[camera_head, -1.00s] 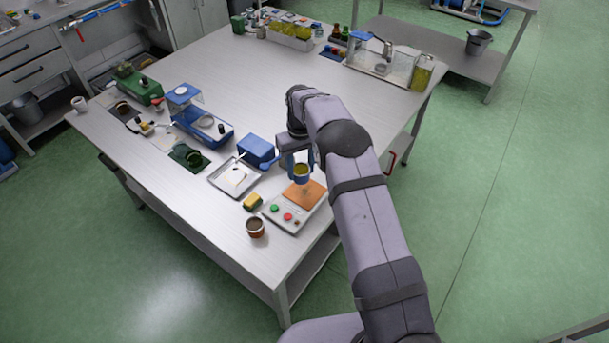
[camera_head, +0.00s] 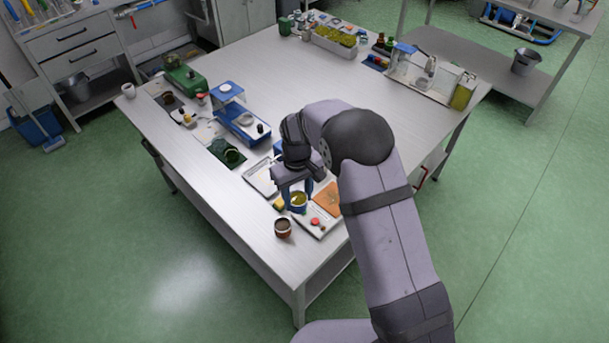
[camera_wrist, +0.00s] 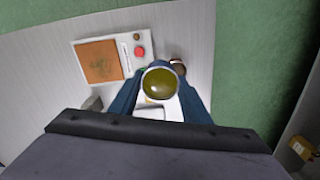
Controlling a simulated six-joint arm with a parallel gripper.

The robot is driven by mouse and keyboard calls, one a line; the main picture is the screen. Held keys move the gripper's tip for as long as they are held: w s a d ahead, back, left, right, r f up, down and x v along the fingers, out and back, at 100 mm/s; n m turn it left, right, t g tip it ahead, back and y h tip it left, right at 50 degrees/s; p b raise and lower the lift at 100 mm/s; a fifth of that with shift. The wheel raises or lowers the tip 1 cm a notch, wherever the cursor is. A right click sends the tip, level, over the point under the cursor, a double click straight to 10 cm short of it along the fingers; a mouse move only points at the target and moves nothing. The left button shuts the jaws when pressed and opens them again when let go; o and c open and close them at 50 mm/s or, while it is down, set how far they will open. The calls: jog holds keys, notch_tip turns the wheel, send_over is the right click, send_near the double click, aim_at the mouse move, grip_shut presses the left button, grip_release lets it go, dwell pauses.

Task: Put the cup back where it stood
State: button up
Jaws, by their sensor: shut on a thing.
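My gripper (camera_head: 297,206) is shut on a small cup (camera_head: 299,198) of yellow-green liquid. In the wrist view, the cup (camera_wrist: 160,83) stands between my two blue fingers, seen from above with its round liquid surface showing. In the head view, the cup appears over the left end of a pale panel (camera_head: 318,228) with a red button (camera_head: 315,221) and an orange-brown square pad (camera_head: 327,198). Whether the cup touches anything below is hard to tell. The panel (camera_wrist: 124,41) also shows in the wrist view, left of the cup.
A brown cup (camera_head: 283,228) stands near the table's front edge, close to the held cup. A yellow sponge (camera_head: 279,203) and a metal tray (camera_head: 260,180) lie to the left, partly hidden by my gripper. The table's middle (camera_head: 300,90) is clear.

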jog(key=s+d+f+m, duration=0.1)
jog(key=s+f+m, duration=0.2)
jog(key=s+f, duration=0.4)
jog(key=shift+d+f, duration=0.2)
jog(key=shift+f, duration=0.1)
jog(key=shift+f+b, duration=1.85)
jog(key=shift+f, duration=0.75)
jog(key=shift+f, duration=0.35)
jog(key=o, duration=1.2)
jog(key=shift+o, duration=0.2)
